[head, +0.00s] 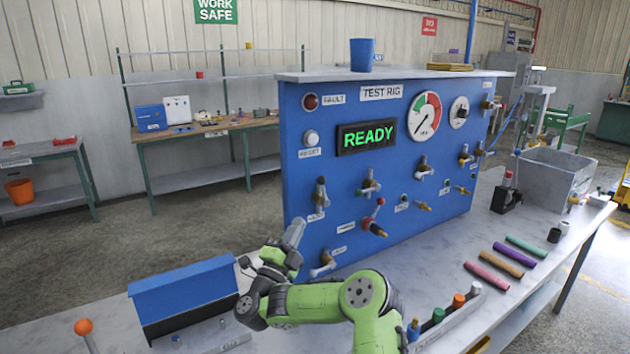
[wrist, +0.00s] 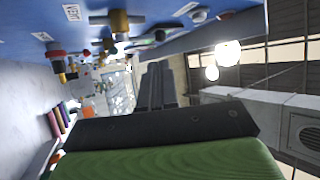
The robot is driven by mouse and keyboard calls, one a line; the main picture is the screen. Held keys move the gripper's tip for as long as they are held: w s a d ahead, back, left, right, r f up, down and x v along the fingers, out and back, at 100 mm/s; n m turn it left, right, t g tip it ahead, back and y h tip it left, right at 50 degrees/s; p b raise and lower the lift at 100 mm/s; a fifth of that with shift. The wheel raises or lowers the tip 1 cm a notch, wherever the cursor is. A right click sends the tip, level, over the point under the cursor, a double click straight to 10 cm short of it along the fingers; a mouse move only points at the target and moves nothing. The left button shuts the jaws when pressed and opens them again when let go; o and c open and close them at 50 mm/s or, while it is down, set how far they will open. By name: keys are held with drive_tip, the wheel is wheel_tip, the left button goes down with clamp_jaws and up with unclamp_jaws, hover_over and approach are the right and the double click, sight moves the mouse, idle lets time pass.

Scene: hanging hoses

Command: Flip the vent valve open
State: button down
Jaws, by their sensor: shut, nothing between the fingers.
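The vent valve (head: 320,196) is at the left of the blue test rig panel, brass with a grey handle that looks upright. In the wrist view the same valve (wrist: 118,22) is at the top, beside a small tag that seems to read VENT (wrist: 71,12). My gripper (head: 297,228) is in front of the panel's left part, lower and left of the valve, apart from it. In the wrist view its dark fingers (wrist: 156,85) are together and empty, pointing along the panel. Whether the valve is open or closed is unclear.
A red-handled valve (head: 374,222) and a lower-left valve (head: 324,264) stick out near my gripper. Several other valves fill the panel's right. A blue-lidded box (head: 185,290) stands on the bench at left. Coloured cylinders (head: 502,263) lie at right. The display reads READY (head: 367,136).

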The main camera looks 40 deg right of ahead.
sight(322, 183)
drive_tip(key=x, duration=1.1)
drive_tip(key=shift+r, duration=0.1)
drive_tip(key=shift+d+r+p, duration=0.4)
drive_tip(key=shift+d+r, duration=0.2)
drive_tip(key=shift+d, duration=0.15)
